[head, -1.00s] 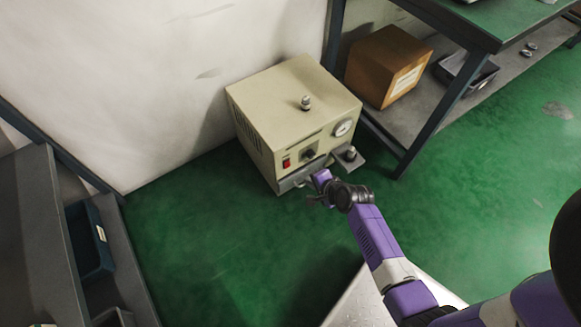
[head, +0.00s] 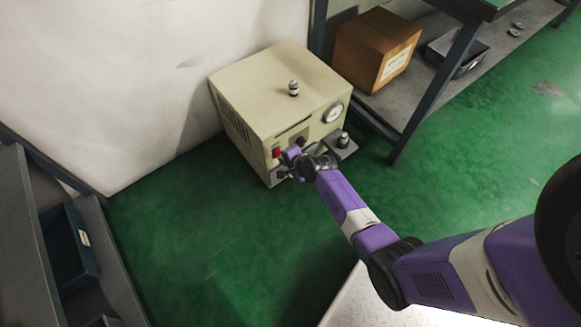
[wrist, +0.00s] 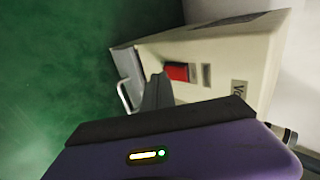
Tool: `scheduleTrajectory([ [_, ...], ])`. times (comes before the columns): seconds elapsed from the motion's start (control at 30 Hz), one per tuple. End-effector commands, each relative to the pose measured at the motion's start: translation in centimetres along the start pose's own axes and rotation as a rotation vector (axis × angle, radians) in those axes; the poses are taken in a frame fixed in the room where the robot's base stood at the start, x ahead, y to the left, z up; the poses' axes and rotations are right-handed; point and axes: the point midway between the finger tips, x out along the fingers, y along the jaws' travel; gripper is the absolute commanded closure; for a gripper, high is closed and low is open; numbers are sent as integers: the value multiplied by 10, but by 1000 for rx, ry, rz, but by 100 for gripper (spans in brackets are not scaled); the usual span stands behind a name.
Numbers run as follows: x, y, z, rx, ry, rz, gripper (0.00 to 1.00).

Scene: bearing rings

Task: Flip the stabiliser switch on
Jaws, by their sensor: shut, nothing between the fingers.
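The stabiliser is a cream box (head: 275,85) on the green floor against the wall. Its red switch (head: 276,153) is at the left of the front face in the head view. In the wrist view the red switch (wrist: 177,72) shows just beyond and to the right of the fingertips. My gripper (wrist: 158,80) is shut and empty, its dark fingers close to the switch; I cannot tell if they touch it. In the head view my gripper (head: 285,171) is in front of the lower front face, partly hiding it. The switch's position is too small to tell.
A gauge (head: 333,112) and a dark knob (head: 299,141) are on the front face. A metal ledge with a small fitting (head: 343,139) juts out at the right. A bench with a cardboard box (head: 376,50) stands right, a shelf with a blue bin (head: 70,245) left.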

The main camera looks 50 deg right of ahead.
Motion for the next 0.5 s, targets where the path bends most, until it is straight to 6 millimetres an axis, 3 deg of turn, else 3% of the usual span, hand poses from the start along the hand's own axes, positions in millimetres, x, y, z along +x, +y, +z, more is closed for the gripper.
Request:
scheduleTrajectory([
  [0.5, 8, -7, 0, 1, 0, 0, 100],
])
